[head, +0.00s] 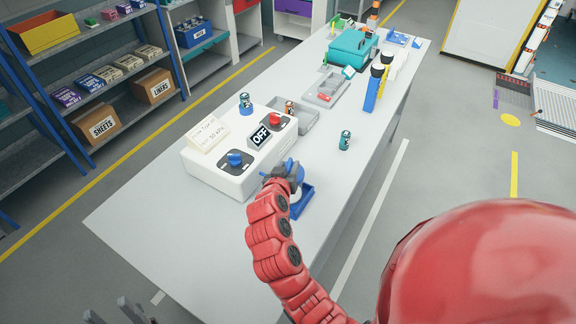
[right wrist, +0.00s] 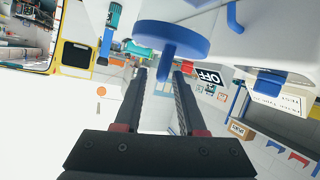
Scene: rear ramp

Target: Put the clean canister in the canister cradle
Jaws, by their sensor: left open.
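A teal canister (head: 345,140) stands upright on the bench. Another (head: 245,100) stands on a round blue base on the white box (head: 217,178). Which is clean, I cannot tell. A blue holder (head: 303,204), possibly the cradle, is partly hidden by my right gripper (head: 288,172) at the box's right side. In the right wrist view my fingers (right wrist: 160,72) are apart; a blue disc (right wrist: 172,38) with a stem shows at their tips. A teal canister (right wrist: 113,15) appears farther off. My left gripper (head: 122,314) is open and empty, low at the left, beside the bench.
Grey trays (head: 325,88), bottles (head: 376,82) and a teal case (head: 352,48) occupy the far bench. The near-left bench top (head: 150,225) is clear.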

